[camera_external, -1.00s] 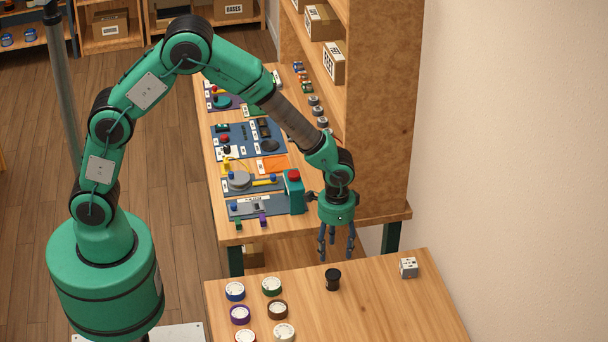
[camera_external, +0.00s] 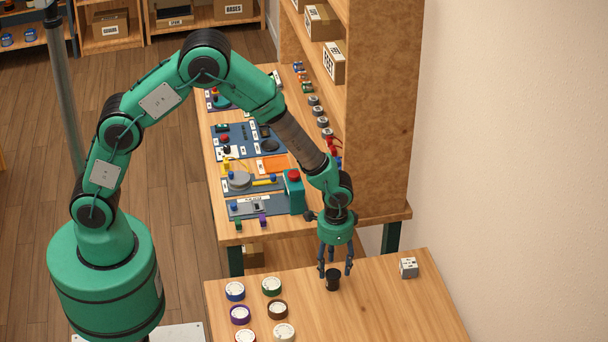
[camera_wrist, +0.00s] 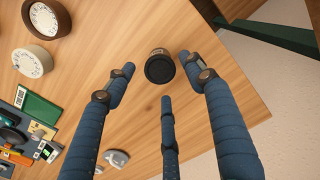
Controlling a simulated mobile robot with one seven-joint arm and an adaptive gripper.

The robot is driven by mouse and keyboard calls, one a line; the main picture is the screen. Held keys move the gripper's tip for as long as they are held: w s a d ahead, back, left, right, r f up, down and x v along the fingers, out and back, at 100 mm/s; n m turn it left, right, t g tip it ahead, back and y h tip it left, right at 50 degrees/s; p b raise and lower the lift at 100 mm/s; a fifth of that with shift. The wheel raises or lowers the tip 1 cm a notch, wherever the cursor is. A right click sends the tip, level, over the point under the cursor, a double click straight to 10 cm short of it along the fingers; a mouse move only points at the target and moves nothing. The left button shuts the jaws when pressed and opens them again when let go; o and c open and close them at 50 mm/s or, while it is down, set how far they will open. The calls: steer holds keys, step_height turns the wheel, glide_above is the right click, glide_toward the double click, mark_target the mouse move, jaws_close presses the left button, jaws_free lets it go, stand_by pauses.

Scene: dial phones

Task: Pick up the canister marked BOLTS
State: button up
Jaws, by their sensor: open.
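A small black canister (camera_external: 333,280) stands upright on the near wooden table. In the wrist view its dark round top (camera_wrist: 159,69) shows, with a lighter band on its side; I cannot read any marking, so I cannot tell whether it says BOLTS. My gripper (camera_external: 335,269) points down with its blue fingers spread, just above and around the canister's top. In the wrist view the canister lies between and beyond the fingertips. The gripper is open and empty; I see no finger pressing on the canister.
Several white-topped round pieces with coloured rims, one of them blue (camera_external: 235,291), stand left of the canister. A grey-white box (camera_external: 408,267) stands to the right. The workbench (camera_external: 230,228) with coloured devices is behind, beside a tall shelf (camera_external: 385,150). Table around the canister is clear.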

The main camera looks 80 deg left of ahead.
mark_target(333, 273)
steer(key=shift+f, duration=0.7)
steer(key=shift+f, duration=0.1)
steer(key=shift+f+b, duration=0.55)
steer(key=shift+f, duration=1.95)
steer(key=c, duration=1)
steer(key=shift+c, duration=0.2)
